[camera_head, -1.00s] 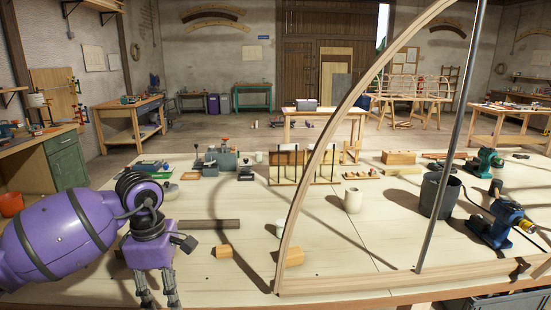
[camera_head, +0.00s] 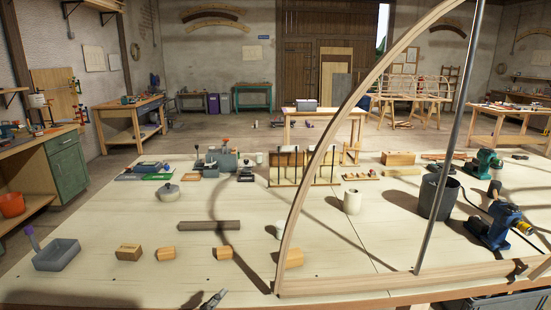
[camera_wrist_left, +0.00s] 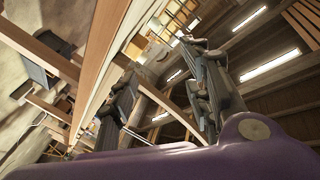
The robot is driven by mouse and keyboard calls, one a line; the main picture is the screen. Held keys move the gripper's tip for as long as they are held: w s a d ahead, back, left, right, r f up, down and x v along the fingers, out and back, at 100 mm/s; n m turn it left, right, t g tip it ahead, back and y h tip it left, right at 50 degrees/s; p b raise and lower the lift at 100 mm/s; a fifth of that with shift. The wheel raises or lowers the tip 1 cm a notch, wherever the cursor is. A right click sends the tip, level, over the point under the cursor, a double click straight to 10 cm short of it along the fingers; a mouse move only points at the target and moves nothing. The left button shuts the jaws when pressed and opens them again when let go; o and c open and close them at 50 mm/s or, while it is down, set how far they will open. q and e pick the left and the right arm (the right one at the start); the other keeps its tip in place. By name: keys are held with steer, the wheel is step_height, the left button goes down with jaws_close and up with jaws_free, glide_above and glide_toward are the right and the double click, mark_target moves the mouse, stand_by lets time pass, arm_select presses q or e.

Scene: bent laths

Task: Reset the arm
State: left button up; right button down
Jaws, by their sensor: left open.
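My left gripper (camera_head: 215,298) shows only as a dark fingertip at the bottom edge of the head view, in front of the table's near edge. In the left wrist view both dark fingers of the left gripper (camera_wrist_left: 160,60) stand apart with nothing between them, above my purple wrist housing. The rest of the left arm is out of the head view. The right gripper is in neither view. A bent wooden lath (camera_head: 312,160) arches up from a straight wooden bar (camera_head: 390,283) at the table's front right.
On the pale table (camera_head: 120,215) are a grey tray (camera_head: 57,255), several wooden blocks (camera_head: 129,253), a dark bar (camera_head: 209,225), a cream cup (camera_head: 352,201), a dark bucket (camera_head: 438,196) and a blue power tool (camera_head: 495,228). A metal rod (camera_head: 452,140) rises at the right.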

arm_select(q)
steer(key=s+a+f+n+g+y, duration=0.2)
steer(key=s+f+n, duration=0.2)
steer(key=s+f, duration=0.35)
steer(key=s+a+f+n+g+y, duration=0.2)
steer(key=s+a+f+n, duration=0.15)
steer(key=s+f, duration=0.35)
steer(key=s+f+n+g, duration=0.1)
steer(key=s+f, duration=0.3)
steer(key=s, duration=0.4)
steer(key=s+a+f+n+g+y, duration=0.1)
steer(key=s+f+n+g, duration=0.1)
steer(key=s+f, duration=0.3)
steer(key=s+n, duration=0.1)
steer(key=s, duration=0.3)
steer(key=shift+a+f+p, duration=0.3)
steer(key=shift+p, duration=0.05)
